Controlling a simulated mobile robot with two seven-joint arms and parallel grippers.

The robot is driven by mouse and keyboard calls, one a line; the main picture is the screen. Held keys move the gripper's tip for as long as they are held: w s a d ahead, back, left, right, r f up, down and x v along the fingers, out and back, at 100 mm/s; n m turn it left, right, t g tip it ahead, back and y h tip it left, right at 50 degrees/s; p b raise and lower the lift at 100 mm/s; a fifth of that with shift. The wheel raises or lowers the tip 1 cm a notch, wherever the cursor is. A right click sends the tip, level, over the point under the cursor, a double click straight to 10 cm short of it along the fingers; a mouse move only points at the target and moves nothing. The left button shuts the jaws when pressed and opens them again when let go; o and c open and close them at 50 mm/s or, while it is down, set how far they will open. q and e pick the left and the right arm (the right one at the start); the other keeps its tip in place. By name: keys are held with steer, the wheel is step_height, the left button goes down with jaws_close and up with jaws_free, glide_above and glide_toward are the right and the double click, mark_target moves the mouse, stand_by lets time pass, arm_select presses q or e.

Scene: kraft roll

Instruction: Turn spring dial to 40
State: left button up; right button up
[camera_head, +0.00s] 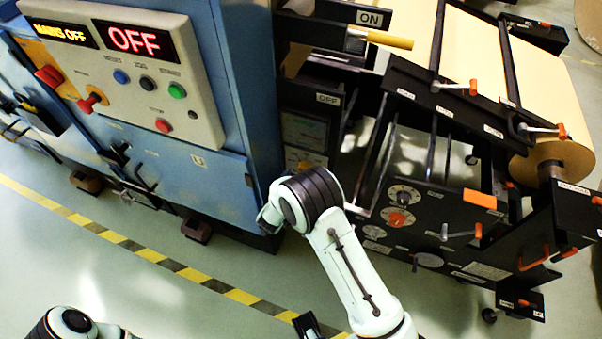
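Two round dials sit on the black side plate of the roll stand: an upper one with a pale scale ring (404,195) and a lower one with an orange knob (397,218). Their labels and settings are too small to read, so I cannot tell which is the spring dial. My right arm rises from the bottom edge left of the dials, apart from them, and bends at a black-banded joint. A dark piece at the bottom edge may be part of its gripper; its fingers are not clear. Only a joint of my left arm shows at bottom left; its gripper is out of view.
A blue cabinet (230,190) with a control panel reading OFF (139,40) stands at left. A kraft roll (553,160) is at right. Orange-tipped levers (458,232) stick out near the dials. A yellow-black stripe (150,253) crosses the open floor.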

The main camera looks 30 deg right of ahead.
arm_select(q)
steer(key=shift+r, duration=0.15)
arm_select(e)
steer(key=v, duration=1)
steer(key=shift+f, duration=0.1)
steer(key=s+f+n+g+y+p, duration=0.4)
steer(key=s+f+y, duration=0.4)
steer(key=s+f, duration=0.6)
arm_select(q)
step_height(320, 180, up, 6)
steer(key=w+p, duration=0.2)
steer(key=shift+w+r, duration=0.2)
steer(key=shift+w, duration=0.1)
arm_select(e)
steer(key=s+a+n+g+y, duration=0.1)
steer(key=s+a+g+y, duration=0.1)
steer(key=s, duration=0.5)
steer(key=s+a+f+n+g+y, duration=0.1)
steer(key=s+a+g+y, duration=0.2)
steer(key=s+a, duration=0.2)
steer(key=s, duration=0.3)
steer(key=shift+s+a+g+y, duration=0.2)
steer(key=shift+s+g+y, duration=0.1)
steer(key=shift+y, duration=0.1)
steer(key=shift+f, duration=0.1)
